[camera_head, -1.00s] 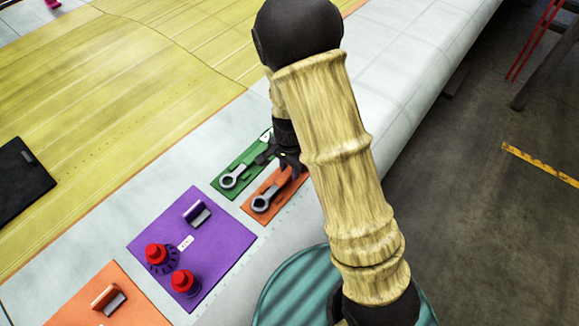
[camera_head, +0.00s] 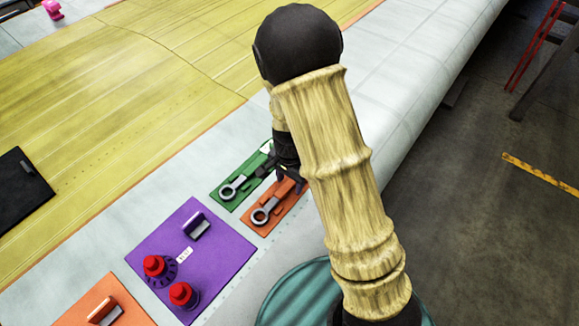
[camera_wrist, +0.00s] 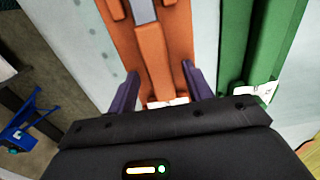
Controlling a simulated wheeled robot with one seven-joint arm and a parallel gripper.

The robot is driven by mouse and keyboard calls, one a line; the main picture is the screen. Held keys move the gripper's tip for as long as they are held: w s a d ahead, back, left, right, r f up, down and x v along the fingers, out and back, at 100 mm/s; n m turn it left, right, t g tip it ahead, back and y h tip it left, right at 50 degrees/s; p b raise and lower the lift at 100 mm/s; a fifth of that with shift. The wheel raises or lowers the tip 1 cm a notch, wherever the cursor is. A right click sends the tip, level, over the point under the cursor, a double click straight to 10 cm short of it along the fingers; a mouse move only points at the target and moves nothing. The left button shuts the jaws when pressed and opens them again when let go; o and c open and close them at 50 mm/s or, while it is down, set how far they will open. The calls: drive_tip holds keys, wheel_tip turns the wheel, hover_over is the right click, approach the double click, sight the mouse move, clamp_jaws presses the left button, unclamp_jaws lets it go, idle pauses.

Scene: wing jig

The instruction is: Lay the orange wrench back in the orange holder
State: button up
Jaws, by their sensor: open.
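My gripper (camera_head: 288,184) is over the far end of the orange holder. My arm hides part of the holder's far end in the head view.
A green holder (camera_head: 250,177) with another grey wrench (camera_head: 233,188) lies beside the orange one. A purple panel (camera_head: 215,253) carries red knobs (camera_head: 154,266). A black plate (camera_head: 20,185) lies on the yellow area. The wing's edge and floor are at the right.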

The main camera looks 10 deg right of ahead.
wheel_tip(320, 180, up, 17)
drive_tip(key=b, duration=0.2)
drive_tip(key=shift+r, duration=0.15)
idle(0.8)
drive_tip(key=s+d+f+n+t+b, duration=0.2)
drive_tip(key=s+d+f+n+b, duration=0.1)
drive_tip(key=s+d+f+n, duration=0.5)
drive_tip(key=shift+s+d+n+t+b, duration=0.3)
drive_tip(key=shift+s+d+n, duration=0.25)
drive_tip(key=shift+s, duration=0.65)
drive_tip(key=shift+f, duration=0.1)
